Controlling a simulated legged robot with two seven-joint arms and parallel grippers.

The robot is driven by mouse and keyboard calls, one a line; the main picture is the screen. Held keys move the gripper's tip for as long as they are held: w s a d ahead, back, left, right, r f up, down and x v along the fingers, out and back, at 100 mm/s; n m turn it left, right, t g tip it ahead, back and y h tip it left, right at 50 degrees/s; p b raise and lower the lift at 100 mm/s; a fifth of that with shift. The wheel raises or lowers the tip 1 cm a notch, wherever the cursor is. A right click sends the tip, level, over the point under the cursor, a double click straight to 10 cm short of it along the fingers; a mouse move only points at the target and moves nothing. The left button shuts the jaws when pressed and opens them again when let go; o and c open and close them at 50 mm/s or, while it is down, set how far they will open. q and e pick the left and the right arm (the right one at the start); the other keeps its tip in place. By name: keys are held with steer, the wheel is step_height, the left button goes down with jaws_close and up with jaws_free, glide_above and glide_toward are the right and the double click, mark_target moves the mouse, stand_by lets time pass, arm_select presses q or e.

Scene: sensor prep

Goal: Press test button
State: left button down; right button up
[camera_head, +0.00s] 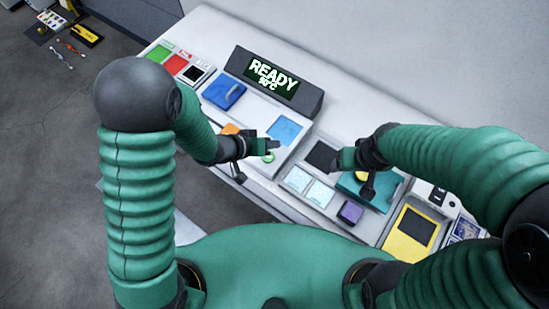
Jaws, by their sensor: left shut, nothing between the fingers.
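A small round green button (268,157) sits on the light grey panel of the test station, in front of a blue square pad (286,130). My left gripper (268,146) is shut and empty, with its tip right by the button; I cannot tell whether it touches. A dark display box (275,83) behind reads "READY" with a smaller temperature line under it. My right gripper (342,158) is beside a black square pad (322,156); its fingers are too small and dark to tell open from shut.
A blue lidded box (223,91) stands left on the bench. An orange item (230,129) is partly hidden by my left arm. At right are a teal tray (378,194), a purple block (350,212) and a yellow case (410,235). Green and red bins stand far left.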

mark_target(264, 158)
arm_select(q)
steer(key=a+f+b, duration=0.2)
steer(key=f, duration=0.1)
steer(key=a+f+b, duration=0.1)
steer(key=f, duration=0.1)
steer(key=shift+a, duration=0.4)
steer(key=shift+f+b, duration=0.25)
steer(key=shift+b, duration=0.05)
steer(key=shift+d, duration=1.4)
steer(key=shift+a, duration=1.1)
steer(key=shift+d, duration=0.85)
steer(key=shift+a, duration=0.6)
steer(key=shift+d, duration=0.4)
steer(key=shift+a+f, duration=0.3)
steer(key=shift+a, duration=0.1)
arm_select(e)
steer(key=a+f, duration=0.1)
steer(key=f, duration=0.2)
steer(key=a+f, duration=0.1)
steer(key=shift+a+f, duration=0.2)
steer(key=shift+a, duration=0.15)
